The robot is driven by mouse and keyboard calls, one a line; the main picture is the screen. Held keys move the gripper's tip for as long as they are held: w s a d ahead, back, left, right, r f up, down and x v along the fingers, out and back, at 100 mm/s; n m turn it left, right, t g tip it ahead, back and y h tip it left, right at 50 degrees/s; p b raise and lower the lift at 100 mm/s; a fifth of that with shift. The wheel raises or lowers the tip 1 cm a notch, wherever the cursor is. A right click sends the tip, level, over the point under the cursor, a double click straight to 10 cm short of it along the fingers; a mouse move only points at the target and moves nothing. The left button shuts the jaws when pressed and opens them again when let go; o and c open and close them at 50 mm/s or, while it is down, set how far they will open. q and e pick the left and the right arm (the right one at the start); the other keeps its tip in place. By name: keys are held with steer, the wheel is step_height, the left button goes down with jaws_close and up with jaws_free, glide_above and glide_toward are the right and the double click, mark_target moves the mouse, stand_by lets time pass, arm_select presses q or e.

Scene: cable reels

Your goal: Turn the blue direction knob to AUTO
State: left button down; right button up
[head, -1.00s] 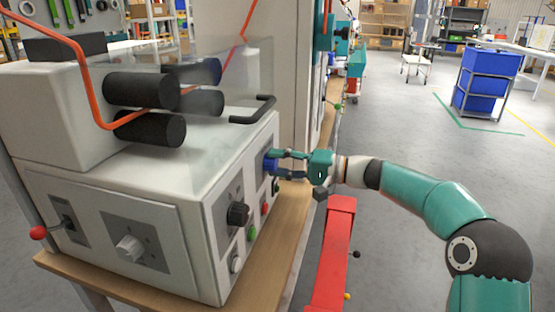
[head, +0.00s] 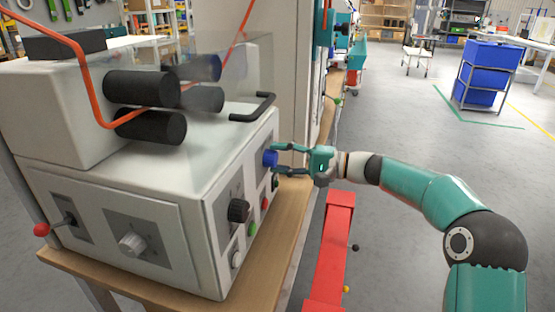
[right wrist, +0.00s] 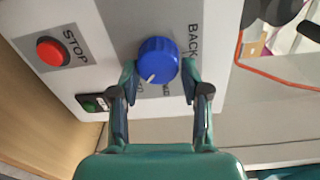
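The blue direction knob (head: 270,158) is on the right-hand face of the white machine. In the right wrist view the blue knob (right wrist: 158,61) has a white pointer mark toward the lower left. Its BACK label (right wrist: 194,42) is readable; the labels below the knob are partly hidden by the fingers and too small to read surely. My right gripper (head: 280,158) is open in front of the knob. In the right wrist view my right gripper (right wrist: 160,72) has one fingertip on each side of the knob's lower edge, apparently without gripping it. My left gripper is out of view.
A red STOP button (right wrist: 52,51) and a green button (right wrist: 92,103) are near the blue knob. A black knob (head: 238,211) is nearer on the same face. A red beam (head: 331,245) stands below my right arm. A black handle (head: 255,110) is above.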

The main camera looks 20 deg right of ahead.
steer(key=shift+o, duration=1.3)
steer(key=shift+a, duration=0.15)
steer(key=shift+f, duration=0.1)
steer(key=v, duration=1.2)
